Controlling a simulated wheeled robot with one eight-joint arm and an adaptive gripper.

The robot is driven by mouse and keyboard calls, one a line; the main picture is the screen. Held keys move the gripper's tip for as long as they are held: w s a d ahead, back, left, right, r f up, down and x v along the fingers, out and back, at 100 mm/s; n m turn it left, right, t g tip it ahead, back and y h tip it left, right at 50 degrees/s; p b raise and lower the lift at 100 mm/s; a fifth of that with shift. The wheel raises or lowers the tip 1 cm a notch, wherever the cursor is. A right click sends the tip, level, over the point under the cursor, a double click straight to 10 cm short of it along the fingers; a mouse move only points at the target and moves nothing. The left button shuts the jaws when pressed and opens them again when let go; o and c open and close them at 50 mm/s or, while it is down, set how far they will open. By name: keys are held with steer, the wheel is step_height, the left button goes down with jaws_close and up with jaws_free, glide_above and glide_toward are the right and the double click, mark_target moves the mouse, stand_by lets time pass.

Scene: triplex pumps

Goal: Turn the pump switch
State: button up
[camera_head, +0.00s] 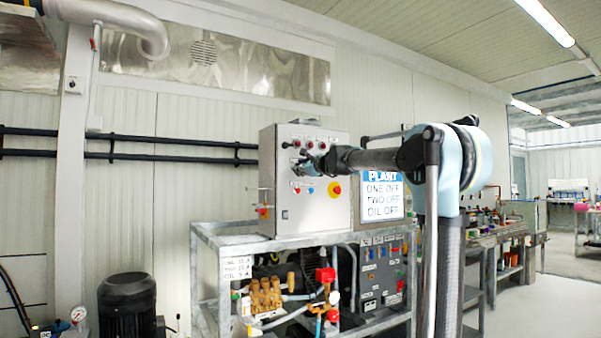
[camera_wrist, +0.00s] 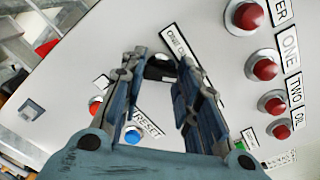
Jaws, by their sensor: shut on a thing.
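A black rotary switch (camera_wrist: 160,72) sits on the face of the grey control cabinet (camera_head: 312,215), beside a label that partly reads "ONE". In the wrist view, my gripper (camera_wrist: 161,63) has one finger on each side of the switch, and its fingers are closed on it. In the head view, my gripper (camera_head: 306,166) is against the cabinet front, and the arm reaches in from the right. The fingers and the small scale hide the switch there. The plant sign (camera_head: 384,196) reads "ONE OFF, TWO OFF, OIL OFF".
Several red lamps (camera_wrist: 265,69) line the panel. A blue button (camera_wrist: 132,136), a "RESET" label and a green button (camera_wrist: 240,146) are near the fingers. A red-on-yellow stop knob (camera_head: 335,189) projects from the cabinet. A metal frame (camera_head: 240,240) with pipework stands below.

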steer(key=shift+n, duration=0.3)
steer(key=o, duration=1.1)
steer(key=shift+c, duration=0.2)
steer(key=v, duration=1.2)
steer(key=shift+f, duration=0.15)
